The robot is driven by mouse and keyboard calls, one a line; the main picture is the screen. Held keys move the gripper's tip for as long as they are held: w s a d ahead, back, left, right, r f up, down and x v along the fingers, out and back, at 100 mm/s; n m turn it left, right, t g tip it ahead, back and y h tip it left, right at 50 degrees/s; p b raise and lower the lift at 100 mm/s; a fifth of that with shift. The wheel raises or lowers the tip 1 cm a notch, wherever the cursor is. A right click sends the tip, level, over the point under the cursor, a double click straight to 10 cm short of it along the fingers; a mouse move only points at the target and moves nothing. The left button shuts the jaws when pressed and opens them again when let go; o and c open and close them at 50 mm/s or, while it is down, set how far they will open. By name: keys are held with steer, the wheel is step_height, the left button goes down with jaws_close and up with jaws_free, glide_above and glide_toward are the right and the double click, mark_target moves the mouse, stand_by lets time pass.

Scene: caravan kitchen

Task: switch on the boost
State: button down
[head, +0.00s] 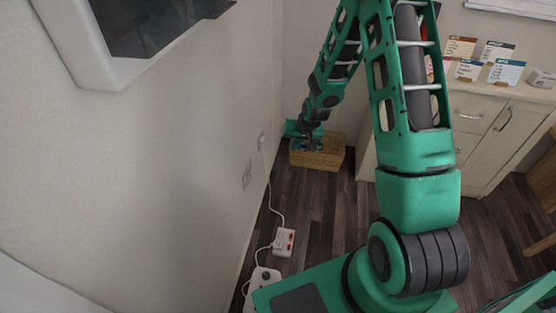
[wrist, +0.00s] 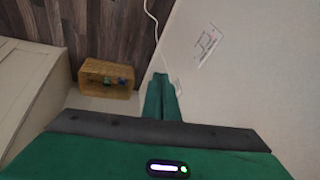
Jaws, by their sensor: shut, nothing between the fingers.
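My gripper (wrist: 160,78) is shut and empty, its two green fingers side by side in the wrist view. In the head view my gripper (head: 303,130) is at the far end of the arm, close to the wall and above a wooden box. A white wall plate with reddish markings (wrist: 207,45) is to the right of and beyond the fingertips in the wrist view; it appears low on the wall in the head view (head: 247,175). I cannot read it or tell whether it is the boost switch. The fingers appear apart from it.
A wooden box (head: 328,158) with small coloured items stands on the dark floor. A white cable runs from a wall socket (head: 261,140) to a white adapter with red switches (head: 284,242). A white power strip (head: 262,284) lies nearer. Cabinets (head: 485,125) stand right.

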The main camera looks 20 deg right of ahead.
steer(key=s+d+r+g+h, duration=0.1)
steer(key=s+d+r, duration=0.3)
steer(key=s+r, duration=0.55)
steer(key=s+d+r+g+h, duration=0.15)
steer(key=s+d+r, duration=0.25)
steer(key=s+r, duration=0.5)
steer(key=s+r+m+g+y, duration=0.1)
steer(key=s+r, duration=0.4)
steer(key=s, duration=0.5)
steer(key=s+a+r+m+g+y, duration=0.1)
steer(key=s+r, duration=0.3)
steer(key=s, duration=0.7)
steer(key=shift+s+a+r, duration=0.3)
steer(key=shift+r, duration=0.1)
steer(key=shift+g, duration=0.25)
